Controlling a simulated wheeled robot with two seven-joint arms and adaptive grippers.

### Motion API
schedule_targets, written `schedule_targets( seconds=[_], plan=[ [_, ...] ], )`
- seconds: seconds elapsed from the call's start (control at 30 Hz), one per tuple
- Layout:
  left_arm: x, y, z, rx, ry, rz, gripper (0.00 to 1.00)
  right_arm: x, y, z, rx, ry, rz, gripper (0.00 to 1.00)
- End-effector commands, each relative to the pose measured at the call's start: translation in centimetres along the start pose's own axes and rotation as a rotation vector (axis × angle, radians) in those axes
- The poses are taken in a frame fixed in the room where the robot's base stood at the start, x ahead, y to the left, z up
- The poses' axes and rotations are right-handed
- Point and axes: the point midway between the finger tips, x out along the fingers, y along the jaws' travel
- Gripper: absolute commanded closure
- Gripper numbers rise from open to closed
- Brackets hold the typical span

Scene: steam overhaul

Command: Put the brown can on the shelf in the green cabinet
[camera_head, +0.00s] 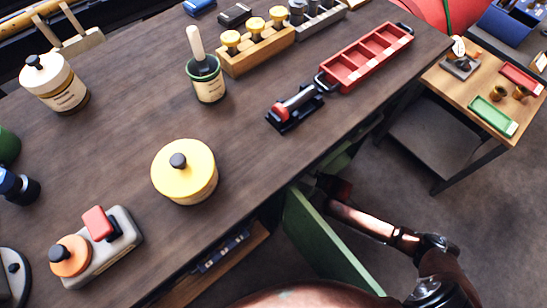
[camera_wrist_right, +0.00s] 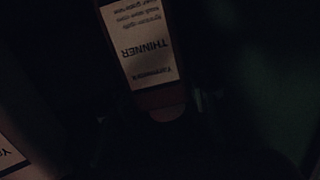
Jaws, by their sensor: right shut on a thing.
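In the dark right wrist view, a can with a pale label reading THINNER upside down (camera_wrist_right: 140,45) and a reddish-brown edge is between the fingers of my right gripper (camera_wrist_right: 163,115), which is shut on it. In the head view my right arm reaches in under the bench top, where the gripper and can are hidden by the bench and the dark. The green cabinet's door (camera_head: 322,250) stands open below the bench edge. The shelf cannot be made out clearly in the wrist view. My left gripper is not in view.
Another pale label (camera_wrist_right: 14,155) shows at the wrist view's lower left, close to the can. The wooden bench top (camera_head: 120,135) overhangs the cabinet. It holds a yellow round tin (camera_head: 187,180) and a red tray (camera_head: 365,60). A small side table (camera_head: 455,85) stands at right.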

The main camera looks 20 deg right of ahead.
Motion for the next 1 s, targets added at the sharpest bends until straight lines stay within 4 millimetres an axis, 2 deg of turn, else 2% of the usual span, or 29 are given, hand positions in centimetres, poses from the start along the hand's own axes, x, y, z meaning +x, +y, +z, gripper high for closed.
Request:
schedule_targets(
  seconds=[0.17,0.33,0.37,0.6,0.93,1.0],
  plan=[
    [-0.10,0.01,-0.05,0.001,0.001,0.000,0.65,0.07,0.02,-0.37,-0.002,0.005,-0.001,1.00],
    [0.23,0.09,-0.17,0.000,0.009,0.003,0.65,0.07,0.01,0.07,-0.001,0.004,-0.001,1.00],
    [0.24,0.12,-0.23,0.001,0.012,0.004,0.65,0.01,0.01,0.19,0.000,0.001,0.000,0.57],
    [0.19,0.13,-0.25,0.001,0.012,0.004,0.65,0.01,0.01,0.16,0.000,0.001,0.000,0.41],
    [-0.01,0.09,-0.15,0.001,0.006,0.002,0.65,0.00,0.01,-0.21,-0.001,0.001,0.000,0.41],
    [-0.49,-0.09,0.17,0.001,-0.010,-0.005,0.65,-0.65,0.04,-0.23,-0.001,-0.001,0.001,0.41]
  ],
)
